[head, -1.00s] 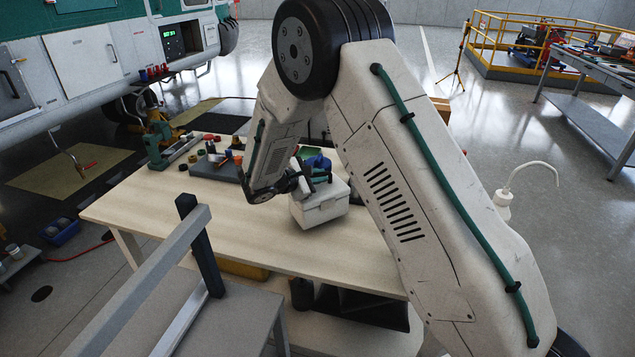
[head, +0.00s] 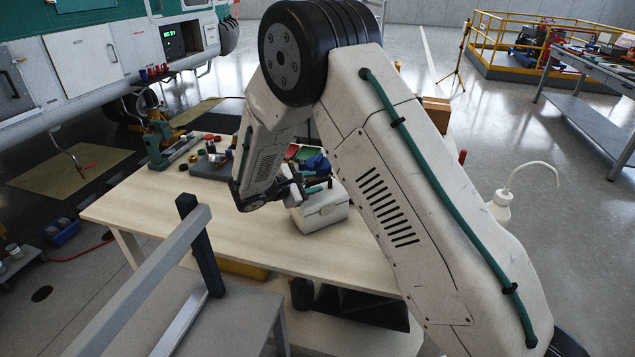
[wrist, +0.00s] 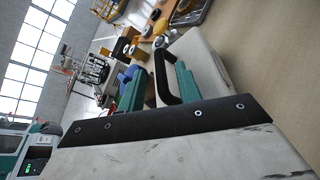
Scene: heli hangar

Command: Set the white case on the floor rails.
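The white case (head: 322,214) sits on the wooden workbench, just right of my gripper. In the wrist view the case (wrist: 205,68) shows a pale side and a black handle (wrist: 161,76). My gripper (head: 308,188) is at the near top of the case in the head view. In the wrist view the two teal fingers of my gripper (wrist: 159,88) stand apart, with the black handle showing between them. I cannot tell whether either finger touches the handle. I cannot make out the floor rails for certain in either view.
The workbench (head: 190,222) carries a teal vise (head: 160,148) and several small coloured parts behind the arm. A grey frame (head: 150,275) stands at the front left. A white-green helicopter (head: 95,60) is at the back left. Open floor (head: 540,260) lies to the right.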

